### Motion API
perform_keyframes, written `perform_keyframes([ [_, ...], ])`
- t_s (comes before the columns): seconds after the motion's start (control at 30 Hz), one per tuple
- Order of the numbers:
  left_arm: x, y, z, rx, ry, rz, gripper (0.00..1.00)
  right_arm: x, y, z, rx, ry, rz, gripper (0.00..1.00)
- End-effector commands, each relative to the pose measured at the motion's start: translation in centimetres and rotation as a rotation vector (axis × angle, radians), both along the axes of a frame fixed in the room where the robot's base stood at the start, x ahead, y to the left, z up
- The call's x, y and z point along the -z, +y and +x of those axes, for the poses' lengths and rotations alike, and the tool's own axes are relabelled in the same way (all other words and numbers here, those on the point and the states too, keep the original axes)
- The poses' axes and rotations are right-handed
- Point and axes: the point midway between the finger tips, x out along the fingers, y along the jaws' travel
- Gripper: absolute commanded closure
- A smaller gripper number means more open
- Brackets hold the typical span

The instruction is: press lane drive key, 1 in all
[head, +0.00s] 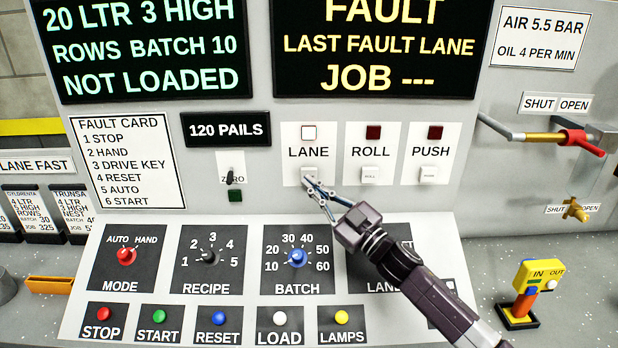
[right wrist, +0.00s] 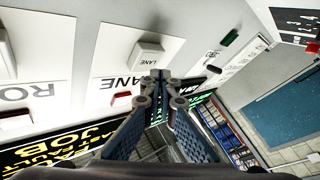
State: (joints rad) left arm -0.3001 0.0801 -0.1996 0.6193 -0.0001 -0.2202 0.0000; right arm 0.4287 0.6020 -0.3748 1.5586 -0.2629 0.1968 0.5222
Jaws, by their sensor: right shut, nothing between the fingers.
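The lane drive key (head: 306,171) is a small white push key on a white plate under the word LANE. It also shows in the right wrist view (right wrist: 147,53). The lane lamp (head: 309,133) above it looks bright with a red edge. My right gripper (head: 313,185) is shut and empty, its tips at the lower edge of the key and partly covering it in the head view. In the right wrist view its tips (right wrist: 160,82) are close beside the key; I cannot tell whether they touch it. My left gripper is not in view.
The roll key (head: 370,174) and push key (head: 429,175) stand to the right, under dark red lamps. A fault display (head: 375,45) is above. Below is a sloped desk with a mode knob (head: 126,256), a batch knob (head: 297,258) and several coloured buttons. A red-handled valve (head: 588,143) is at right.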

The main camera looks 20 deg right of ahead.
Motion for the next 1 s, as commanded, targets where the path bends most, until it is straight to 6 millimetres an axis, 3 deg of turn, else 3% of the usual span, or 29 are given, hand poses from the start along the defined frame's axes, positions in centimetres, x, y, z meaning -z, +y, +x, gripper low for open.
perform_keyframes([
  [1.0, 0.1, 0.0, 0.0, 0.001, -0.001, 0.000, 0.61, 0.0, -0.3, 1.1, 0.000, 0.000, 0.000, 1.00],
])
